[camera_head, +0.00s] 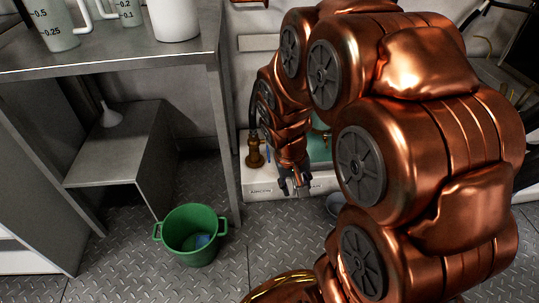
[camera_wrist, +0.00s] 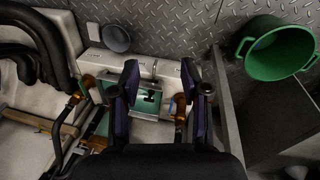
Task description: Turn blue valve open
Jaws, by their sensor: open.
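A small, thin blue part, which looks like the blue valve's handle (camera_head: 268,156), shows beside a brass fitting (camera_head: 254,150) on the white chiller frame (camera_head: 262,189) in the head view. In the wrist view a thin blue piece (camera_wrist: 171,105) shows between my fingers, close to the right finger and beside a brass fitting (camera_wrist: 180,106). It is too small to tell its angle. My gripper (camera_head: 296,186) points down in front of the frame. In the wrist view my gripper (camera_wrist: 160,78) is open, with its two dark fingers apart and nothing held between them. My arm hides much of the frame in the head view.
A green bucket (camera_head: 192,234) stands on the diamond-plate floor (camera_head: 215,280). A steel table (camera_head: 130,55) with jugs stands at the left, its leg near the frame. A grey bowl (camera_wrist: 116,38) lies by the frame. Black hoses (camera_wrist: 30,50) run at the left in the wrist view.

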